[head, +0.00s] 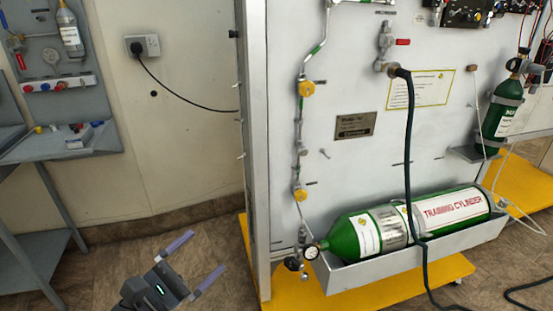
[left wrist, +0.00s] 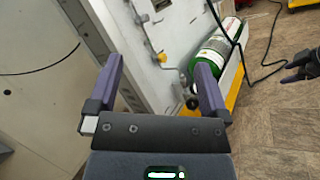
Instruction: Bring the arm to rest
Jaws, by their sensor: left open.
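My left gripper (head: 206,252) is at the bottom left of the head view, over the brown floor. Its two purple-grey fingers are spread apart with nothing between them. In the left wrist view, the left gripper (left wrist: 158,66) also shows open and empty, with the panel edge beyond it. A second dark gripper with purple fingers, my right one (left wrist: 297,68), shows partly at the right edge of the left wrist view, over the floor. Whether its jaws are open is unclear. The right gripper is not in the head view.
A green training cylinder (head: 365,233) lies in a grey tray (head: 378,267) on the panel, right of my left gripper. A dark hose (head: 408,150) hangs in front. The panel's yellow base (head: 430,279) juts out. A grey bench (head: 62,144) stands left. Floor (head: 110,262) between is clear.

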